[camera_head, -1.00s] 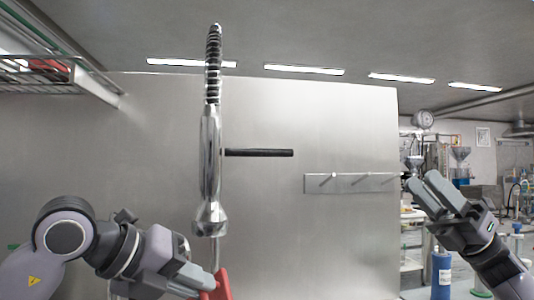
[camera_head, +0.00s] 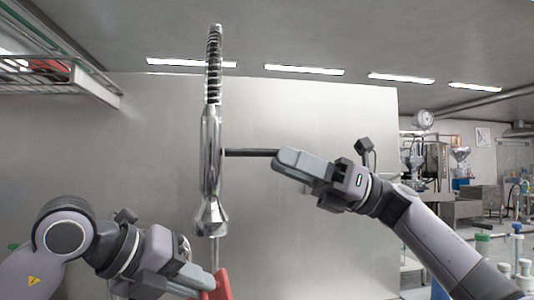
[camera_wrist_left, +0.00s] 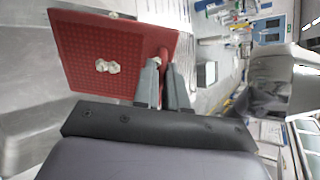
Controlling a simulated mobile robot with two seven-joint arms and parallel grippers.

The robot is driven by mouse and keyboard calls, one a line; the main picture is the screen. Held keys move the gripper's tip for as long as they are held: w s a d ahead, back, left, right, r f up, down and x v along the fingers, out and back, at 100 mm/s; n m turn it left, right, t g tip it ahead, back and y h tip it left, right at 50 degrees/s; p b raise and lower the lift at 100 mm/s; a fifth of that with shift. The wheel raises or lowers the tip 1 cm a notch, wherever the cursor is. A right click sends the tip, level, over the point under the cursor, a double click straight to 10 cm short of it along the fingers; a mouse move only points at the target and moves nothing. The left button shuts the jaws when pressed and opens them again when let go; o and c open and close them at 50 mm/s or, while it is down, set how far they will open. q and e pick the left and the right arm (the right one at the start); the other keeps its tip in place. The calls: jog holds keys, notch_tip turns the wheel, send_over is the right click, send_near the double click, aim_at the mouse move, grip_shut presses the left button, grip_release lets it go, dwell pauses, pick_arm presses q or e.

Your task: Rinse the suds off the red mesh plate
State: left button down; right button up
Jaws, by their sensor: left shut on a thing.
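The red mesh plate (camera_wrist_left: 110,58) fills the upper left of the left wrist view, with a few whitish suds blobs (camera_wrist_left: 107,67) near its middle. In the head view, only a red part of the plate (camera_head: 222,286) shows at the bottom, below the chrome spray head (camera_head: 210,215), beside my left gripper (camera_head: 208,283). A black lever (camera_head: 245,152) sticks out right from the sprayer. My right gripper (camera_head: 283,158) overlaps the lever's right end; whether it touches or grips it is unclear.
A steel wall panel (camera_head: 300,230) stands behind the sprayer. A wire shelf (camera_head: 50,82) hangs at upper left. Laboratory equipment stands beyond the panel at right.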

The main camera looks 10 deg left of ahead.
aim_at(267, 154)
jog(key=shift+x, duration=2.15)
grip_shut()
jog(key=shift+f+y, duration=0.5)
jog(key=shift+y, duration=0.4)
